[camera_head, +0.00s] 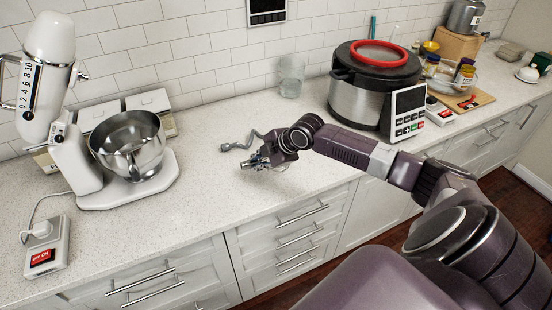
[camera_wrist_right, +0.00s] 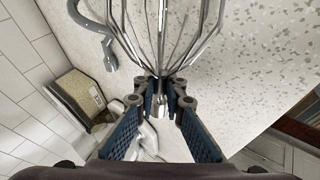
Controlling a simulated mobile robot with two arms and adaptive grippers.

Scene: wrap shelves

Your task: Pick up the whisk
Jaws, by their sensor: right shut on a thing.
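The whisk (camera_wrist_right: 158,72) has several thin metal wires, which spread toward the top of the right wrist view. My right gripper (camera_head: 260,161) is low over the counter between the mixer and the large pot. In the wrist view its fingers (camera_wrist_right: 160,98) are shut on the narrow end of the whisk. In the head view the whisk is hard to make out at the gripper's tip. I cannot tell whether the whisk touches the counter. My left gripper is not in view.
A grey hook-shaped tool (camera_head: 238,143) lies on the counter close to my right gripper. A stand mixer (camera_head: 62,150) with a metal bowl (camera_head: 128,143) stands at left. A large pot (camera_head: 357,100) stands at right, and a glass jar (camera_head: 291,76) at the wall.

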